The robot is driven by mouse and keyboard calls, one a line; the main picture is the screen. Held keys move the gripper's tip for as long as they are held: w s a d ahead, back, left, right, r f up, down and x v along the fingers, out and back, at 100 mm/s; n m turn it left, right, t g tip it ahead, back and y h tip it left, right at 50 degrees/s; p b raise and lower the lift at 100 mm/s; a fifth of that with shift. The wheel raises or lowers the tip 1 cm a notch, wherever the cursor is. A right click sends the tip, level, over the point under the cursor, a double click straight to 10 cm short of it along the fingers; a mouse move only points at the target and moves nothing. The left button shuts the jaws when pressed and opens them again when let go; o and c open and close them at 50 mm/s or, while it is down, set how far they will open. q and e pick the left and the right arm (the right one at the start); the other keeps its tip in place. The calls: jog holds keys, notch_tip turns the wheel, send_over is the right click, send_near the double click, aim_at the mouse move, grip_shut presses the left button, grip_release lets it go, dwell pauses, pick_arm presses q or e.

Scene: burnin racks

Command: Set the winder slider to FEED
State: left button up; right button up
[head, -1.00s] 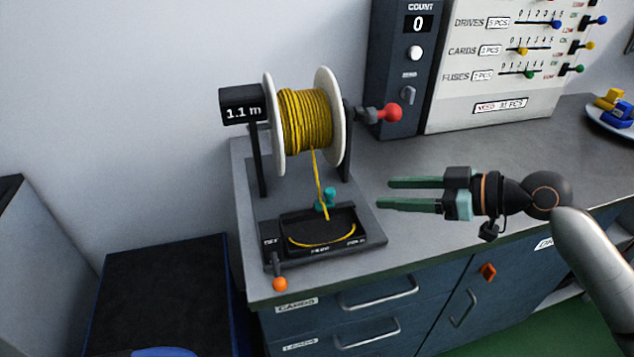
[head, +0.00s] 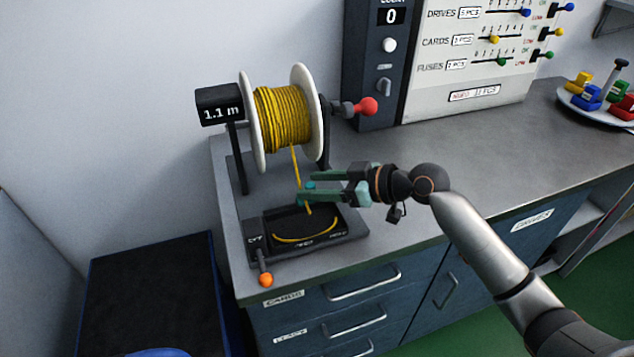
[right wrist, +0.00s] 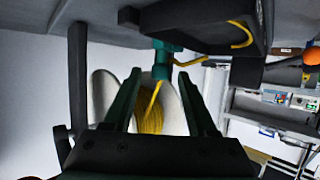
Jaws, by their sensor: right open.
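The winder carries a white-flanged spool of yellow cord (head: 283,118) above a dark base (head: 350,222). A teal knob (head: 311,185) stands at the back of the black tray, beside the hanging cord; I take it for the slider's handle. Its setting is too small to read. My right gripper (head: 304,188) is open, its green fingers pointing left around the knob's place. In the right wrist view, the teal knob (right wrist: 163,62) shows between the spread fingertips (right wrist: 163,82), with no clear contact. My left gripper is out of view.
An orange-tipped lever (head: 265,279) is at the base's front left corner. A red-knobbed crank (head: 367,106) sticks out right of the spool. A panel with sliders (head: 475,60) stands behind. A plate with coloured blocks (head: 598,108) is far right. The counter between is clear.

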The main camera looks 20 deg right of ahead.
grip_shut()
dwell(0.5)
dwell(1.0)
